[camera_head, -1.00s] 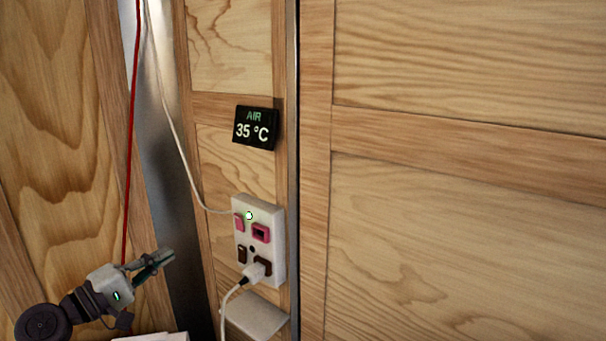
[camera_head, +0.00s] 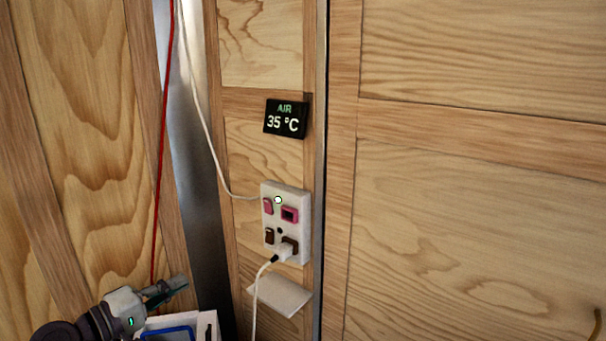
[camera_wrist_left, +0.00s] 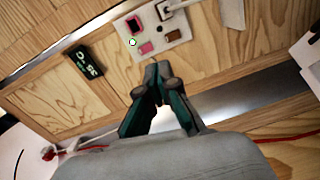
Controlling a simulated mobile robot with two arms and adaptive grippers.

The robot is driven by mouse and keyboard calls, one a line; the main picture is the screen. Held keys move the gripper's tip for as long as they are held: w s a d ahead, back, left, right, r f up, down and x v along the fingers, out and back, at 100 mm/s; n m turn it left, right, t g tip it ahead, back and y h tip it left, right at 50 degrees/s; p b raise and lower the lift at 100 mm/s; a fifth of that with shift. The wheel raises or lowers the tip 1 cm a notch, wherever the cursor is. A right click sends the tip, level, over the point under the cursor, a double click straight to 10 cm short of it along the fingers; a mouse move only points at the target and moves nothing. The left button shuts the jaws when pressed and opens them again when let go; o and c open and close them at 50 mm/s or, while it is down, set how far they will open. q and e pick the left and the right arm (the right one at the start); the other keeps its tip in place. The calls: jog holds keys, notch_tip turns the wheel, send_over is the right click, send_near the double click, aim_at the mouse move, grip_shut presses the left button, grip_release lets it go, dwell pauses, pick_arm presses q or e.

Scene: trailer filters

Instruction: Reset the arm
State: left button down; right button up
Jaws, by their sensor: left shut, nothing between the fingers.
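My left gripper (camera_head: 174,287) is at the lower left of the head view, left of the wall outlet panel and apart from it. Its fingers are shut with nothing between them; the closed fingertips also show in the left wrist view (camera_wrist_left: 158,72). In the left wrist view the panel (camera_wrist_left: 172,30) lies beyond the fingertips. My right gripper is not in view.
A black display (camera_head: 285,118) reads AIR 35 °C above the panel. A small white shelf (camera_head: 281,294) is below it. A red cable (camera_head: 161,150) and a white cable (camera_head: 205,125) hang at the left. A white box with a blue-edged part (camera_head: 207,324) stands at the bottom. Wooden wall fills the right.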

pick_arm(q)
jog(key=s+d+f+m+g+y, duration=0.25)
jog(key=s+f, duration=0.35)
jog(key=f, duration=0.3)
jog(key=s+d+f+m+g+y, duration=0.2)
jog(key=s+d+f+m+g, duration=0.15)
jog(key=s+f, duration=0.45)
jog(key=s+a+f+m+g+y, duration=0.1)
jog(key=s+f+m+g+y, duration=0.2)
jog(key=s, duration=0.7)
jog(key=s+a+f+m+g+y, duration=0.1)
jog(key=s+f+m+y, duration=0.15)
jog(key=s+f, duration=0.45)
jog(key=s+f+g+p, duration=0.1)
jog(key=s+f, duration=0.1)
jog(key=f, duration=1)
jog(key=s+f+p, duration=0.1)
jog(key=s+f, duration=0.1)
jog(key=f, duration=1)
jog(key=s+a+f+g+y+p, duration=0.1)
jog(key=s+a+f, duration=0.1)
jog(key=s+f, duration=1.1)
jog(key=s, duration=0.2)
jog(key=shift+s+a+f+g, duration=0.15)
jog(key=shift+s+a+g, duration=0.15)
jog(key=shift+s+a, duration=0.1)
